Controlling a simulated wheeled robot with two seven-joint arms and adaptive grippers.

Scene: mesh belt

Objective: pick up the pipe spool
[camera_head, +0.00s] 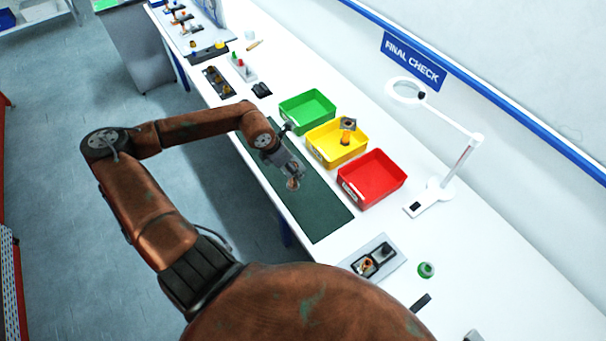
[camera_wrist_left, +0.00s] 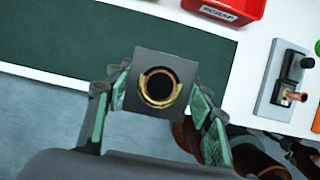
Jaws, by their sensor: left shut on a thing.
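The pipe spool (camera_wrist_left: 137,68) is a piece with a dark square flange and a brass-coloured ring around a dark round hole. In the wrist view it sits between the green-padded fingers of my left gripper (camera_wrist_left: 160,92), which is shut on it. In the head view my left gripper (camera_head: 290,171) is over the dark green mat (camera_head: 318,218), with the copper end of the spool (camera_head: 293,184) showing at its fingertips. A similar piece with a square flange and copper pipe (camera_head: 347,138) stands in the yellow bin (camera_head: 322,151). My right gripper is not in view.
Green (camera_head: 290,122) and red (camera_head: 352,196) bins flank the yellow one. The red bin's label reads SCRAP in the wrist view (camera_wrist_left: 222,13). A white magnifier lamp (camera_head: 455,165) stands right of the bins. A grey fixture (camera_head: 393,262) lies at the near end. The mat's near end is clear.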

